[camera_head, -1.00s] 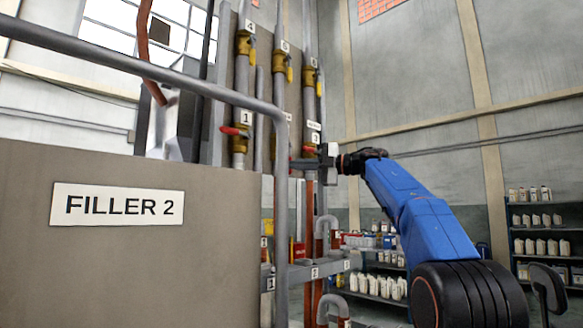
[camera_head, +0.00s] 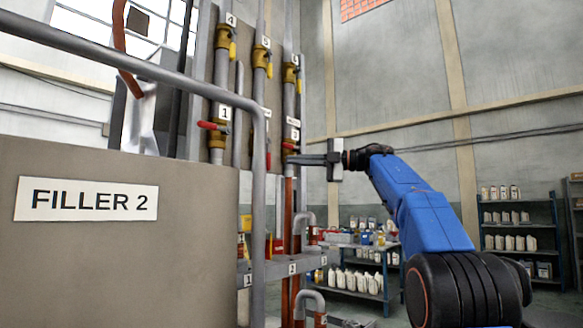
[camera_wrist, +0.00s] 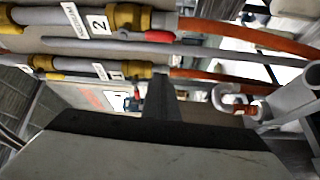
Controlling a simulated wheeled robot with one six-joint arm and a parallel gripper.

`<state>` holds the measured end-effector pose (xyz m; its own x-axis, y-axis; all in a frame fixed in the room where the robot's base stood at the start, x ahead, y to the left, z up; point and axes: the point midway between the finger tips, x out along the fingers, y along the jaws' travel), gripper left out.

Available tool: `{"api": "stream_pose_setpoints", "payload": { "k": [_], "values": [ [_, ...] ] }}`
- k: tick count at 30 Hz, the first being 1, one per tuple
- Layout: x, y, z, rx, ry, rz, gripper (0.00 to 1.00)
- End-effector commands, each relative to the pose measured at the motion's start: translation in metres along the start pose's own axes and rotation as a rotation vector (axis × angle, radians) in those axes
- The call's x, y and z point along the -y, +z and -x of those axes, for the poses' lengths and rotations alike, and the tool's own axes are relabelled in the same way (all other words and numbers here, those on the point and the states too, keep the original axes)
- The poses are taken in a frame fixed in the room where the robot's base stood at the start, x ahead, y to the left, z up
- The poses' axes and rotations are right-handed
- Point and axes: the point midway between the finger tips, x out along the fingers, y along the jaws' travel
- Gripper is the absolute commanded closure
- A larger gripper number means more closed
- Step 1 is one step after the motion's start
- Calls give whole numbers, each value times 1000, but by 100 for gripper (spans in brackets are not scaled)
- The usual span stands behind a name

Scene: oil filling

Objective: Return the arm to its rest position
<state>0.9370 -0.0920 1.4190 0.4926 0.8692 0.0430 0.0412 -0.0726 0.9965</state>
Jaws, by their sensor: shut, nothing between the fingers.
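My blue arm (camera_head: 418,205) reaches up from the lower right in the head view, bent at its black joint. My gripper (camera_head: 290,159) points left from its grey-black wrist, its fingers shut and empty. In the picture the fingertips overlap the pipes near the valve labelled 3; I cannot tell whether they touch. In the wrist view the shut dark fingers (camera_wrist: 160,88) stick up from the broad gripper body, with pipes and valves beyond them.
A filler cabinet with a "FILLER 2" sign (camera_head: 87,200) fills the left. Shelves of white bottles (camera_head: 515,235) stand behind at right. The space above my arm is clear.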

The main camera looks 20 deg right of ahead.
Motion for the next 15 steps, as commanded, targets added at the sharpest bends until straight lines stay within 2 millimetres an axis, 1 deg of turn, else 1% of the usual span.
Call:
{"api": "stream_pose_setpoints", "payload": {
  "k": [8,11,15],
  "values": [
    [-2,-2,-1,3,11,-1,100],
    [-14,-7,-6,24,69,-11,100],
    [-42,-18,-11,99,234,-53,100]
  ]
}}
